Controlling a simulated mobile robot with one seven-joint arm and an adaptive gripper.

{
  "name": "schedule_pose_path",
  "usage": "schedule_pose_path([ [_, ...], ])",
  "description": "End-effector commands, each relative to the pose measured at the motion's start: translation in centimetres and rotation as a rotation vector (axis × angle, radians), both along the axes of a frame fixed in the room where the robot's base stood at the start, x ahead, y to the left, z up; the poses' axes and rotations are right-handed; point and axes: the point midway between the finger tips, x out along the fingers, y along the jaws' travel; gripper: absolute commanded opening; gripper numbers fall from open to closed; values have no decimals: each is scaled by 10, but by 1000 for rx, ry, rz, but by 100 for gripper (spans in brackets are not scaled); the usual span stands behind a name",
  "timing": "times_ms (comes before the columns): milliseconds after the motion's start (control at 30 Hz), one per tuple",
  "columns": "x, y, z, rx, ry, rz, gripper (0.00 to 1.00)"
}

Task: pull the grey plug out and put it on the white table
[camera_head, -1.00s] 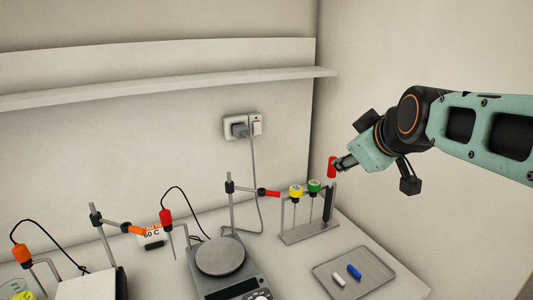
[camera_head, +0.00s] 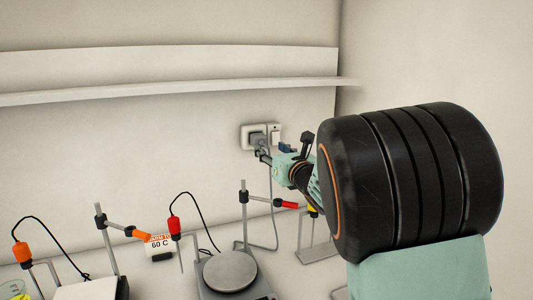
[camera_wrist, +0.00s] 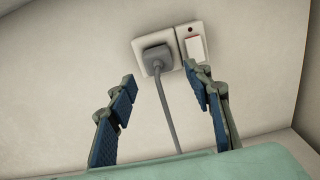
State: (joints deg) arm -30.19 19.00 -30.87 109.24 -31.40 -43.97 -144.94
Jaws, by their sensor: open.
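The grey plug (camera_head: 257,140) sits in the white wall socket (camera_head: 246,130), with its grey cable hanging down. It also shows in the wrist view (camera_wrist: 158,58), between and beyond my two fingertips, with the cable running down between the fingers. My gripper (camera_head: 265,155) is open and empty, close to the plug in the head view; it also shows in the wrist view (camera_wrist: 160,84). I cannot tell whether a finger touches the plug. The white table (camera_head: 180,270) lies below, partly hidden by my arm.
A switch (camera_wrist: 196,48) is right beside the plug. Below are a stand with a red-tipped clamp (camera_head: 244,215), a scale (camera_head: 230,272), a red-handled probe (camera_head: 174,228) and a 60 C label block (camera_head: 159,247). A shelf (camera_head: 180,92) runs above the socket.

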Motion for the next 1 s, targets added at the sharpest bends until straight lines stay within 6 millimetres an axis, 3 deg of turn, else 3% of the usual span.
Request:
schedule_pose_path([
  [233,14,9,1,-23,-7,11,46],
  [700,71,33,-4,-19,-9,9,46],
  [1000,83,37,-2,-18,-7,8,46],
])
